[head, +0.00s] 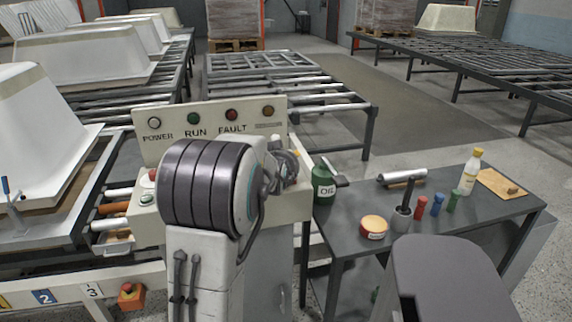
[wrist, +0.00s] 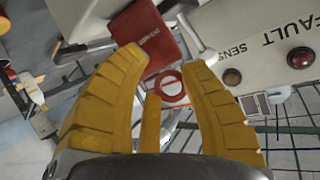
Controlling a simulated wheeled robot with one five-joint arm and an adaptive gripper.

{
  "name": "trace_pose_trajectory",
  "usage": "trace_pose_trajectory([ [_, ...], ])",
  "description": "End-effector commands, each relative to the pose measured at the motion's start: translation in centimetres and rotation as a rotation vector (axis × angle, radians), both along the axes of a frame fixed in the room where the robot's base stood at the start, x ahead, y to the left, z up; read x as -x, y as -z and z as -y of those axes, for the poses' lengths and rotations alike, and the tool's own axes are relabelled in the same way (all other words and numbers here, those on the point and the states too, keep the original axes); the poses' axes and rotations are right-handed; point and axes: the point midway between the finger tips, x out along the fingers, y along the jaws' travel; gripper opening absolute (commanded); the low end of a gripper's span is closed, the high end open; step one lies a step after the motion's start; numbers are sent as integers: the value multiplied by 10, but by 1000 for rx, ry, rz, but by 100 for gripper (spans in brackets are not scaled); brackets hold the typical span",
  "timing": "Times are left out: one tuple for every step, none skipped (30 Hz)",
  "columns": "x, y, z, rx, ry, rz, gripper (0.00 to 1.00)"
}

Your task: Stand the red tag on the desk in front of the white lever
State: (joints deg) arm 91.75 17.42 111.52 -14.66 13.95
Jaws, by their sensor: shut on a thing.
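The red tag (wrist: 148,38), a flat red plate with small lettering, sits between and just past my gripper's yellow fingertips (wrist: 162,62) in the wrist view. The fingers are shut on it, apart by its width. A white lever (wrist: 197,32) with a rod-like shape lies close to the tag's right edge. A red ring (wrist: 170,86) shows between the fingers; I cannot tell whether it belongs to the tag. The desk (head: 292,207) is the pale console under the lamp panel in the head view. My arm hides the tag and most of the desk there.
The upright panel (head: 215,113) with coloured lamps stands behind the desk. Bathtub shells (head: 85,52) stand left.

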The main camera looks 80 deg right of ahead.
Motion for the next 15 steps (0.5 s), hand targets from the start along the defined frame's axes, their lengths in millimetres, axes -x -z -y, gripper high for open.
trace_pose_trajectory([
  [0, 1, 0, 0, 0, 0, 16],
  [0, 1, 0, 0, 0, 0, 40],
  [0, 0, 0, 0, 0, 0, 44],
  [0, 0, 0, 0, 0, 0, 47],
  [0, 0, 0, 0, 0, 0, 49],
  [0, 0, 0, 0, 0, 0, 53],
  [0, 0, 0, 0, 0, 0, 56],
  [0, 0, 0, 0, 0, 0, 58],
  [0, 0, 0, 0, 0, 0, 62],
  [0, 0, 0, 0, 0, 0, 62],
  [0, 0, 0, 0, 0, 0, 62],
  [0, 0, 0, 0, 0, 0, 62],
  [0, 0, 0, 0, 0, 0, 62],
  [0, 0, 0, 0, 0, 0, 62],
  [0, 0, 0, 0, -1, 0, 62],
])
